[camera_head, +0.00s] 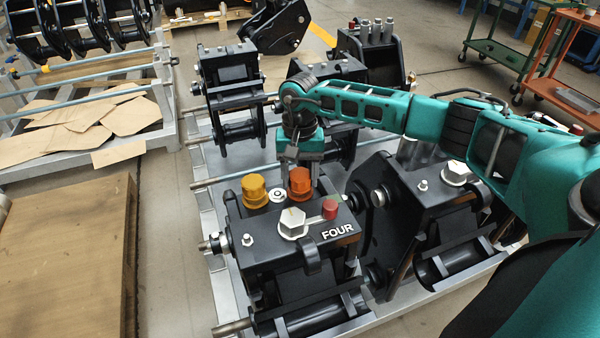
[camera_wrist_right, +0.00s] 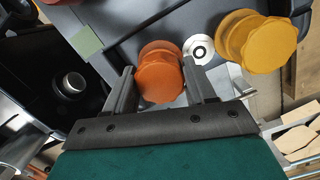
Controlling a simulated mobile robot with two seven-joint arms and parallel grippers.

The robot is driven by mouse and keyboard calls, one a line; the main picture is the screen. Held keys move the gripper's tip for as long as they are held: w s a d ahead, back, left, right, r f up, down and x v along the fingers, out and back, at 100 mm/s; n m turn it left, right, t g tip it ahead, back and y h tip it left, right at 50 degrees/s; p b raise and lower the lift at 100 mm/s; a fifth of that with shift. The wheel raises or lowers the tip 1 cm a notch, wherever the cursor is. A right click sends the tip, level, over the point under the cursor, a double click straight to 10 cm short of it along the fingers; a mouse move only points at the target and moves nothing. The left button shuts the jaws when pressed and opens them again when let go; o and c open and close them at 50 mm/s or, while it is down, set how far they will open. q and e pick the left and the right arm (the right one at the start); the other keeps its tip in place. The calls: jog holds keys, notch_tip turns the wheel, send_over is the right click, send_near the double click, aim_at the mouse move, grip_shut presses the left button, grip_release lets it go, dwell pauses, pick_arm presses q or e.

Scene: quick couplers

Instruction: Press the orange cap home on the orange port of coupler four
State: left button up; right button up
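Coupler four (camera_head: 262,255) is a black block marked FOUR in white. On its top, an orange cap (camera_head: 300,183) sits at the orange port; the port is hidden under it. My right gripper (camera_head: 300,174) points down, with one finger on each side of the cap. In the right wrist view, the fingers lie close against both sides of the orange cap (camera_wrist_right: 160,80). I cannot tell whether the cap is fully seated. A yellow cap (camera_head: 255,191) stands to its left, and it also shows in the wrist view (camera_wrist_right: 262,42). My left gripper is out of view.
A large silver hex bolt (camera_head: 292,223) and a red knob (camera_head: 330,209) stand in front. Another black coupler (camera_head: 425,205) is close on the right; others stand behind on the metal rack.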

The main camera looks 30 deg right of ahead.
jog(key=o, duration=0.5)
jog(key=shift+f, duration=0.1)
pick_arm(q)
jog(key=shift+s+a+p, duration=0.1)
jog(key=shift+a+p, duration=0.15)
jog(key=shift+p, duration=0.25)
pick_arm(e)
notch_tip(320, 180, up, 13)
jog(key=w, duration=0.1)
jog(key=shift+w+d, duration=0.15)
jog(key=shift+d, duration=0.25)
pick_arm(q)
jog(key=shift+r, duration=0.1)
pick_arm(e)
jog(key=shift+f, duration=0.1)
